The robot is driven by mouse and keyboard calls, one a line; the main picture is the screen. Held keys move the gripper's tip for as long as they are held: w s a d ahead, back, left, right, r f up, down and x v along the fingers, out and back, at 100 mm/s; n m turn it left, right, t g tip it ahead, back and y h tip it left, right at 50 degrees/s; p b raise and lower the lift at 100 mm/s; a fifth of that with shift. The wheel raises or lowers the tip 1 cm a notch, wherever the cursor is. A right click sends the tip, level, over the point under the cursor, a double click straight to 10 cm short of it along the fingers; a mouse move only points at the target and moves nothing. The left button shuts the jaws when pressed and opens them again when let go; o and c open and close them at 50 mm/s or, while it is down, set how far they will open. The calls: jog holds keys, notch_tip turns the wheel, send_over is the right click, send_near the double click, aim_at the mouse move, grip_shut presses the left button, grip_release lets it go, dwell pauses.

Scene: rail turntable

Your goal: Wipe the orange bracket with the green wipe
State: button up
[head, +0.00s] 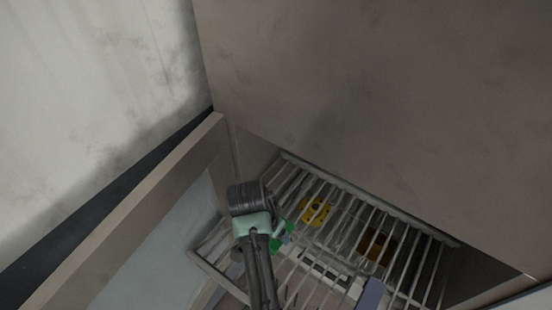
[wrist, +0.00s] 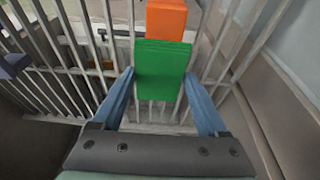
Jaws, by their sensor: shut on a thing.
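The green wipe (wrist: 162,70) is a flat green block between the two blue fingers of my gripper (wrist: 160,76) in the wrist view. My gripper is shut on it. The orange bracket (wrist: 166,18) shows just beyond the wipe, at the top of the wrist view. Its lower part is hidden by the wipe, and I cannot tell whether they touch. In the head view my gripper (head: 284,234) is small and low at the rack, with green (head: 277,240) at its tip. A brown-orange thing (head: 376,247) lies right of it behind bars; I cannot tell whether it is the bracket.
A grey barred rack (head: 430,238) surrounds the work area, with bars close under my gripper. A yellow thing (head: 315,211) sits behind the bars. A blue-grey block (head: 370,294) stands at the lower right. A large brown-grey panel (head: 380,90) overhangs the rack.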

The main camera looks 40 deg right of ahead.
jog(key=shift+w+d+b, duration=0.25)
jog(key=shift+d, duration=0.35)
jog(key=shift+w+d+b, duration=0.25)
jog(key=shift+d, duration=0.4)
jog(key=shift+w+d+b, duration=0.25)
jog(key=shift+d, duration=0.35)
jog(key=shift+w+d+r, duration=0.1)
jog(key=shift+w+d, duration=0.05)
jog(key=shift+d, duration=0.35)
notch_tip(320, 180, up, 3)
jog(key=shift+r+p, duration=0.15)
jog(key=shift+p, duration=0.85)
jog(key=shift+r, duration=2.35)
